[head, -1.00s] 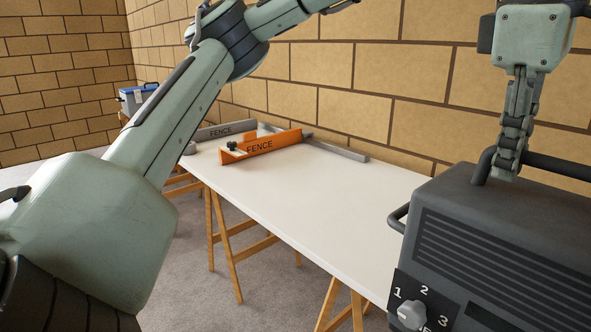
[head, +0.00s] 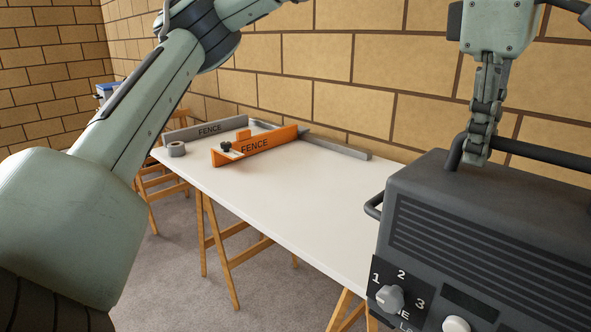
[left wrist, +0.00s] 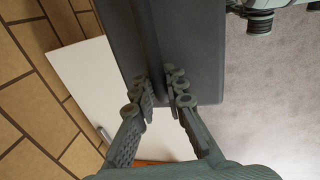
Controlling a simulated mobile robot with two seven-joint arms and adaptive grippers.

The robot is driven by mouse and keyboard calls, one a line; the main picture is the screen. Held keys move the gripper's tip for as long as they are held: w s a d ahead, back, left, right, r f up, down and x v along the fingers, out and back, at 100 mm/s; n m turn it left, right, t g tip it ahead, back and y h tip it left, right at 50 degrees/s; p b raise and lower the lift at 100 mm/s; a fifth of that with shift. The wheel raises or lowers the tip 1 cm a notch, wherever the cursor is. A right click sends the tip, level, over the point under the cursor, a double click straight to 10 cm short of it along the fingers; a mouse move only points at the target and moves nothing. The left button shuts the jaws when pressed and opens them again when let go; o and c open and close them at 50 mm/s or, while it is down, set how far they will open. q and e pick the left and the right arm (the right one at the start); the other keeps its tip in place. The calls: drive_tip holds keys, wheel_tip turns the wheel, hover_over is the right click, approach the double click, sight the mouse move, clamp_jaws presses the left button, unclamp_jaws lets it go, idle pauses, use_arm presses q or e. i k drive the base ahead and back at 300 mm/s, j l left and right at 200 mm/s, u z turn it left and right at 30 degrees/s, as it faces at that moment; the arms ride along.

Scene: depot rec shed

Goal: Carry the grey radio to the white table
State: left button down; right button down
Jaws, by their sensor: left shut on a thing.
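The grey radio (head: 480,235) is a dark box with a slatted front, a dial marked 1, 2, 3 and a tubular top handle. It fills the lower right of the head view. My left gripper (head: 478,153) reaches down from above and is shut on the handle; the radio hangs upright from it. In the left wrist view the fingers (left wrist: 160,100) close at the radio's dark top (left wrist: 195,45). The white table (head: 285,205) is a long top on wooden trestles, left of and behind the radio. It also shows in the left wrist view (left wrist: 85,85). My right gripper is not seen.
An orange fence (head: 268,142), a grey fence (head: 205,130) and a tape roll (head: 176,149) are on the table's far part. The near part is bare. A brick wall (head: 330,70) runs behind. A blue-lidded box (head: 107,90) is at far left.

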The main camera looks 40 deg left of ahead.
sight(353, 214)
drive_tip(key=i+j, duration=0.1)
drive_tip(key=j, duration=0.25)
drive_tip(key=i+j, duration=0.1)
drive_tip(key=j, duration=0.55)
drive_tip(key=i+j, duration=0.5)
drive_tip(key=j+u, duration=0.05)
drive_tip(key=j, duration=0.05)
